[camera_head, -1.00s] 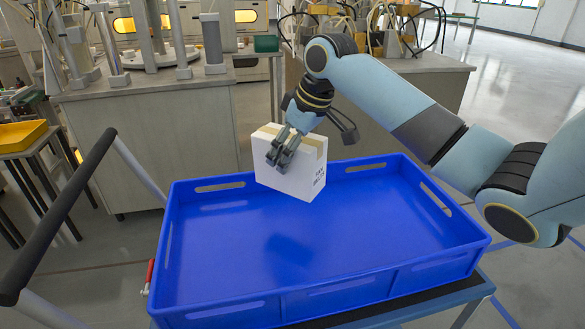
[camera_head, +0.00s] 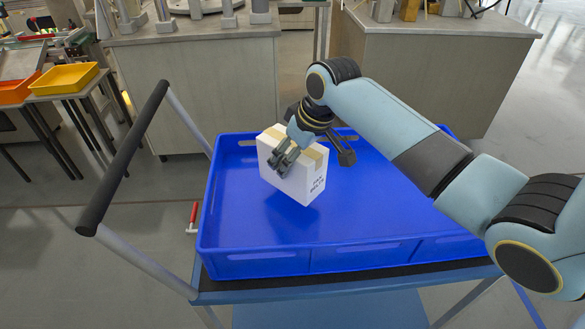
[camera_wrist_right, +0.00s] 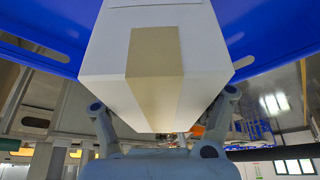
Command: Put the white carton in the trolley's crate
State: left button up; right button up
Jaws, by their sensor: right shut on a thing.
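The white carton (camera_head: 290,182), with tan tape and dark print on one side, is held tilted within the outline of the blue crate (camera_head: 255,262). My right gripper (camera_head: 283,160) is shut on the carton's upper part. Whether the carton's lowest corner touches the crate floor I cannot tell. In the right wrist view the carton (camera_wrist_right: 205,30) fills the middle between the gripper's fingers, with the blue crate (camera_wrist_right: 280,35) beyond it. The crate sits on the trolley (camera_head: 330,290) and looks otherwise empty. My left gripper is not in view.
The trolley's dark handle (camera_head: 125,155) rises at the left. A red-handled tool (camera_head: 194,212) is beside the crate's left wall. Workbenches (camera_head: 200,75) stand behind, and yellow (camera_head: 66,77) and orange trays lie on a table at the far left.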

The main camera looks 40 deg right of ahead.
aim_at(309, 153)
jog(key=shift+w+a+f, duration=0.15)
jog(key=shift+f, duration=1.95)
jog(key=o, duration=1.4)
jog(key=shift+f, duration=0.1)
jog(key=shift+o, duration=0.2)
jog(key=p+v, duration=0.1)
jog(key=v, duration=1.1)
